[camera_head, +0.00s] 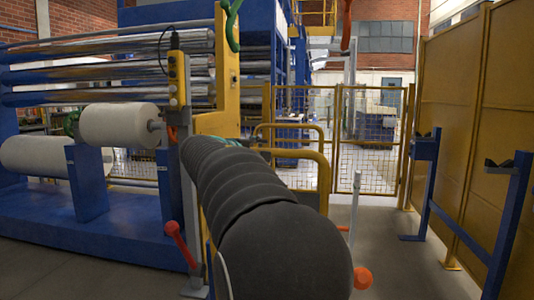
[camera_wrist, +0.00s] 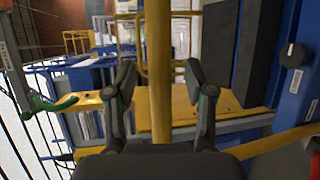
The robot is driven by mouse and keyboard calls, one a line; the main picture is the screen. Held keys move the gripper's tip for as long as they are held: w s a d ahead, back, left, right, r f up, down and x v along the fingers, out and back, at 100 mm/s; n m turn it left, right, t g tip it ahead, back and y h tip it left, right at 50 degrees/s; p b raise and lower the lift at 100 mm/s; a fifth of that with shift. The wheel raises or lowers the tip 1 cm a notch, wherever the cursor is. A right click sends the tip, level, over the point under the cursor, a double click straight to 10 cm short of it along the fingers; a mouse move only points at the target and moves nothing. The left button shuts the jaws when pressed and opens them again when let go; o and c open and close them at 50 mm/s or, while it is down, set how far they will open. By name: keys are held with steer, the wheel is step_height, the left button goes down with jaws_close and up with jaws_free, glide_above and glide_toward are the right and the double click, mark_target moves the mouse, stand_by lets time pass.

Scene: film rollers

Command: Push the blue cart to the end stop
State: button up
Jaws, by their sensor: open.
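My gripper (camera_wrist: 160,73) is open in the wrist view, one finger on each side of an upright yellow bar (camera_wrist: 159,40). I cannot tell whether the fingers touch the bar. Below the bar lies a yellow deck (camera_wrist: 235,125) with a blue edge; I cannot tell for sure whether this is the blue cart. In the head view my dark arm reaches forward and hides my gripper. A bent yellow tube handle (camera_head: 322,160) shows just beyond the arm, its lower part hidden. I cannot make out the end stop.
A blue machine with white rolls (camera_head: 118,125) stands left, with a red-knobbed lever (camera_head: 172,229) near my arm. A yellow mesh fence (camera_head: 372,140) closes the back. Blue roller stands (camera_head: 508,225) and a yellow panel (camera_head: 500,110) line the right. Some floor between is clear.

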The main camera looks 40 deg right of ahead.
steer(key=shift+x, duration=2.15)
jaws_close()
